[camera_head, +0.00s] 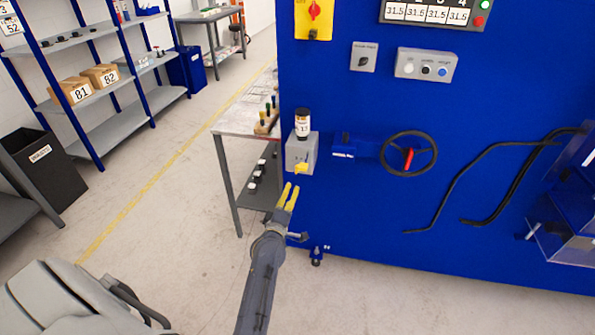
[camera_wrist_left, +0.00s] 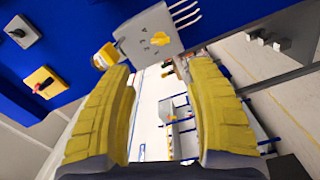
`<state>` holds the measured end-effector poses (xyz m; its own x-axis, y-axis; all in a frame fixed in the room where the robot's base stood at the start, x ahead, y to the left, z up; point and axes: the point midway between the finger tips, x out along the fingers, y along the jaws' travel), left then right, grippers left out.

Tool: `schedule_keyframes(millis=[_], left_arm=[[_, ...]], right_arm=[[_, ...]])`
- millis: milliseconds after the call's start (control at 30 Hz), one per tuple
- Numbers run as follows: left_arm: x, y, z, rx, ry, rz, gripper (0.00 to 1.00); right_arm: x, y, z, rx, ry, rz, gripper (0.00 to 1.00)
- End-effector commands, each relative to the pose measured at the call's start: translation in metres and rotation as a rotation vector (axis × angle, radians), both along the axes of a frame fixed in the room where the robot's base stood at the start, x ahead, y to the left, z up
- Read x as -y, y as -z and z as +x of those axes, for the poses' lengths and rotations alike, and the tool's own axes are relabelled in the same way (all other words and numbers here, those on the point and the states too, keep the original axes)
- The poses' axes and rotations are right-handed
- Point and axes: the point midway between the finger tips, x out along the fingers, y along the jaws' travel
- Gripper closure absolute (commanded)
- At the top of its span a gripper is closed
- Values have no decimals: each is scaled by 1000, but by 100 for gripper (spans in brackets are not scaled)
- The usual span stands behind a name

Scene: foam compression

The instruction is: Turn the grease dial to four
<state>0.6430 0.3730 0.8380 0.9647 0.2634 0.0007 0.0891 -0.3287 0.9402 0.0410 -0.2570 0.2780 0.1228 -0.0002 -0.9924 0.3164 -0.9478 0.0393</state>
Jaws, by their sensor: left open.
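The grease dial is a small yellow knob (camera_head: 301,168) on the front of a grey box (camera_head: 296,150) fixed to the left edge of the blue machine. In the left wrist view the knob (camera_wrist_left: 160,39) sits on the grey plate (camera_wrist_left: 139,36), with small marks around it too blurred to read surely. A bottle with a white label (camera_head: 302,124) stands on top of the box. My left gripper (camera_head: 290,190) is open and empty, just below and in front of the knob, apart from it. Its yellow fingers (camera_wrist_left: 163,85) also show in the left wrist view. My right gripper is not in view.
A handwheel (camera_head: 408,153) with a red handle is right of the box. A grey table (camera_head: 232,122) with small items stands behind on the left. A yellow switch plate (camera_head: 313,18) and grey control boxes (camera_head: 426,65) are higher up. Floor in front is clear.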

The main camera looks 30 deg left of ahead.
Motion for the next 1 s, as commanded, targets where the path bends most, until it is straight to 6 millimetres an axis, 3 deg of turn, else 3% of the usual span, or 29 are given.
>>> schedule_keyframes(millis=[600,1000], left_arm=[[-29,-1,107,-1,1,3,44],[-38,0,140,-2,1,3,44]], right_arm=[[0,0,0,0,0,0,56],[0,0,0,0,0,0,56]])
